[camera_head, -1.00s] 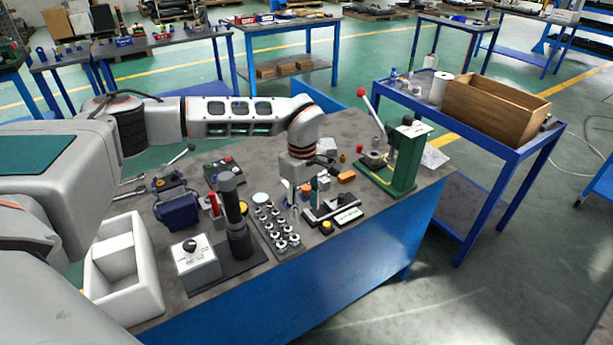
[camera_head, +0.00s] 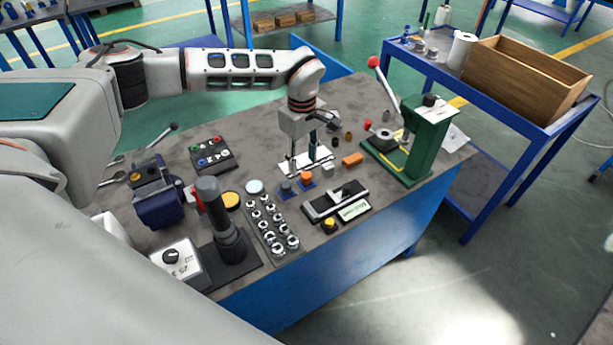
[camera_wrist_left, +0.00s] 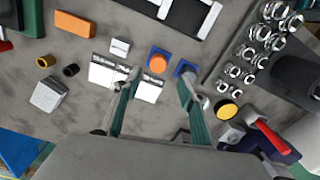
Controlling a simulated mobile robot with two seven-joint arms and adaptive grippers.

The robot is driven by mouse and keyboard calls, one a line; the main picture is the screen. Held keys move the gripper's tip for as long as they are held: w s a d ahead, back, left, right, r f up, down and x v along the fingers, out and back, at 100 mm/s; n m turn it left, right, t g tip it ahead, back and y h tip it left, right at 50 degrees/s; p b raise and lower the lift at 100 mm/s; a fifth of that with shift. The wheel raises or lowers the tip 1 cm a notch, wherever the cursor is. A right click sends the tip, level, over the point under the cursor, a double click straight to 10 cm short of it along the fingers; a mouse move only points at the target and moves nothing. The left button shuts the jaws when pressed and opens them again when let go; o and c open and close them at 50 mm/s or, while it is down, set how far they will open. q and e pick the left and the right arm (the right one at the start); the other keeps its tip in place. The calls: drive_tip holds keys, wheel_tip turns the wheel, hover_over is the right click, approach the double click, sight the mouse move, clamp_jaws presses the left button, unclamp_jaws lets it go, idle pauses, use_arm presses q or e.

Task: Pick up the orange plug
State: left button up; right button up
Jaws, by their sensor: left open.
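The small round orange plug (camera_head: 306,177) sits on a blue square base on the grey bench. In the left wrist view the orange plug (camera_wrist_left: 157,64) lies just beyond and between the fingertips. My left gripper (camera_head: 302,166) is open and points down at the plug, with nothing between its fingers. In the left wrist view the left gripper (camera_wrist_left: 161,76) has its right finger partly over a second blue base (camera_wrist_left: 186,68). The head view shows a dark plug (camera_head: 286,187) on that base. Whether the fingertips touch anything is unclear. My right gripper is not in view.
An orange block (camera_head: 352,159) and a green press (camera_head: 422,140) stand to the right. A socket rack (camera_head: 271,230), a black slide fixture (camera_head: 335,199) and a dark upright cylinder (camera_head: 219,220) stand nearby. A white card (camera_wrist_left: 107,72) lies by the left finger.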

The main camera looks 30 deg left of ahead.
sight(306, 174)
use_arm(q)
drive_tip(key=f, duration=0.2)
drive_tip(key=d+f, duration=0.1)
drive_tip(key=shift+f, duration=0.95)
drive_tip(key=shift+w, duration=0.1)
drive_tip(key=shift+c, duration=0.3)
clamp_jaws()
drive_tip(key=shift+r, duration=0.55)
wheel_tip(306, 174, up, 19)
drive_tip(key=p, duration=0.1)
